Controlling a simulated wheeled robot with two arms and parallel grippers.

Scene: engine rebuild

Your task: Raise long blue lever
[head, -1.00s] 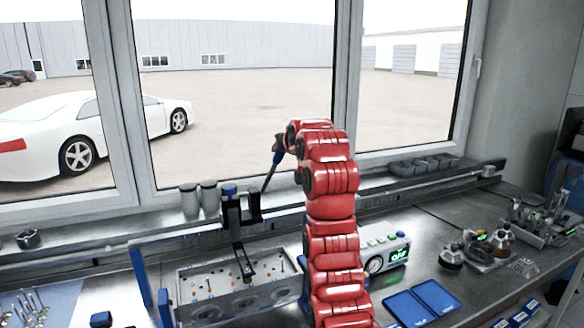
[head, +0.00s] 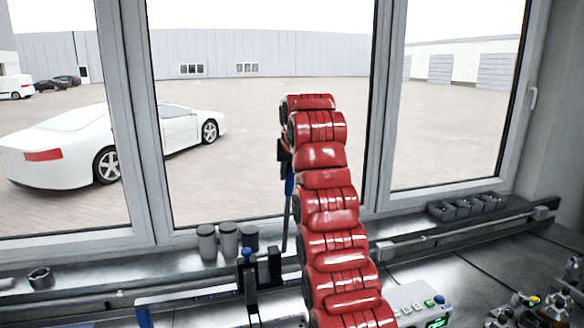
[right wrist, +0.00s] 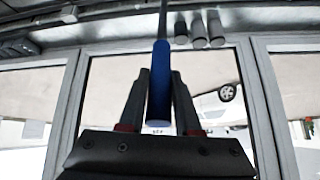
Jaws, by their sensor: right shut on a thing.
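The long lever has a blue handle (head: 289,183) and a thin dark rod (head: 285,232), and it stands nearly upright in front of the window. My right gripper (head: 284,156) is at the top of the lever, partly hidden by my red arm. In the right wrist view the blue handle (right wrist: 160,85) lies between the two fingers of my right gripper (right wrist: 160,78), which is shut on it. My left gripper is not in view.
A black fixture with a blue knob (head: 247,253) stands left of the lever. Grey cylinders (head: 228,240) stand on the sill behind. A white box with a green display (head: 420,304) sits at the lower right. The space before the window is free.

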